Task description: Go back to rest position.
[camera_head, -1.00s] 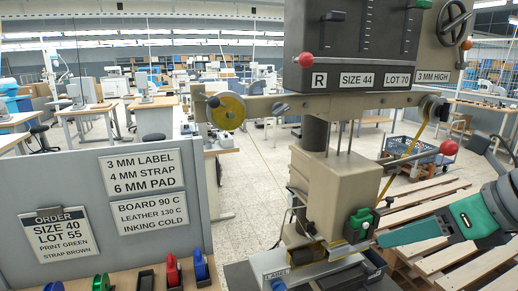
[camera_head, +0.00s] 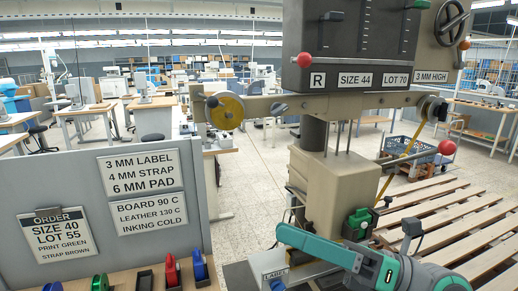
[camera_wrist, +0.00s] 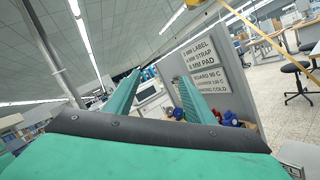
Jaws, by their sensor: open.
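My gripper (camera_head: 285,236) is teal and shows low in the camera_head view, in front of the stamping machine (camera_head: 335,190) and pointing left. Its two fingers appear apart and empty in the wrist view, with an open gap (camera_wrist: 158,92) between them. My arm hides part of the machine's base in the camera_head view. The green control box (camera_head: 358,222) on the machine shows just above my gripper. I cannot tell from these views how far my gripper is from the machine.
A grey panel with signs (camera_head: 143,172) stands at left, with coloured spools (camera_head: 172,270) below it. The machine has a red-knobbed lever (camera_head: 447,147) and a yellow foil roll (camera_head: 226,110). Wooden slats (camera_head: 450,215) lie at right. Open floor (camera_head: 255,165) shows behind.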

